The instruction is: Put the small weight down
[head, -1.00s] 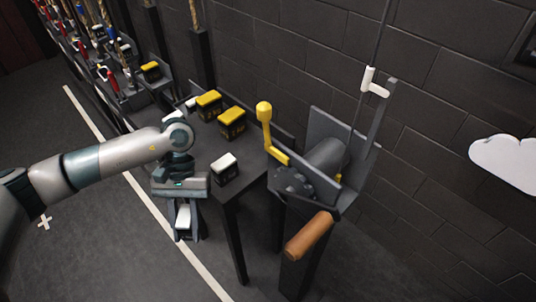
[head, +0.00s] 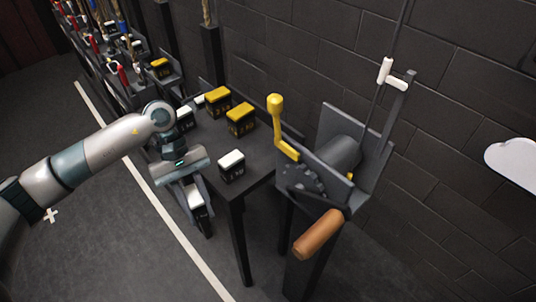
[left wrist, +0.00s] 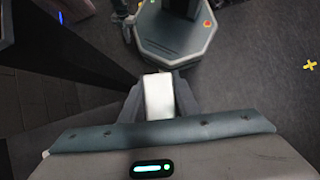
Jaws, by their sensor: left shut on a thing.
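My left gripper (head: 201,213) is shut on a small weight with a white top (head: 195,195) and a dark body. It holds the weight in the air beside the near left edge of the dark table (head: 255,171), lower than the tabletop. The weight's white top (left wrist: 159,97) also shows between the fingers (left wrist: 160,102) in the left wrist view. The weight's lower part is mostly hidden by the fingers. My right gripper is not in view.
On the table stand a white-topped weight (head: 231,160) near the front, two yellow-topped weights (head: 240,114) and smaller white-topped ones (head: 183,113) behind. A winch with a yellow crank (head: 276,115) stands at the right. Bare tabletop lies between the weights.

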